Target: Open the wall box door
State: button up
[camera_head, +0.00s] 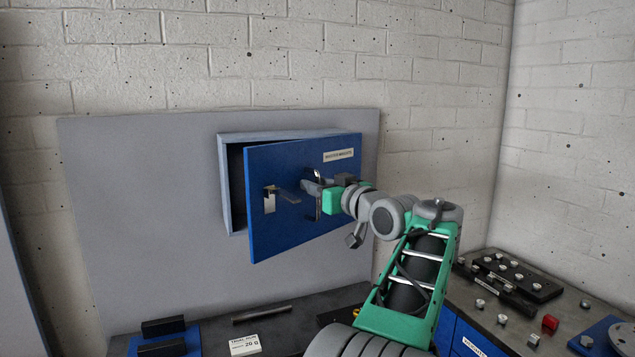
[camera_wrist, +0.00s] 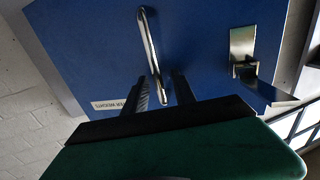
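The wall box (camera_head: 226,190) is a grey box on the back wall panel. Its blue door (camera_head: 300,225) stands ajar, with a dark gap at the left edge and the right side close to the box. The door has an upright metal bar handle (camera_head: 318,205) and, left of it, a metal latch (camera_head: 270,200) with a lever. My gripper (camera_head: 312,187) is at the bar handle. In the wrist view my gripper's fingers (camera_wrist: 163,92) stand on either side of the handle (camera_wrist: 149,45), with narrow gaps visible. The latch also shows there (camera_wrist: 243,50).
A dark workbench (camera_head: 290,323) below holds a black bar, a label card (camera_head: 245,345) and a blue tray of black blocks. The right bench (camera_head: 480,310) carries several small weights and a red block (camera_head: 550,323). Space left of the door is clear.

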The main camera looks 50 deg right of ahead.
jog(key=shift+c, duration=0.5)
grip_shut()
dwell(0.9)
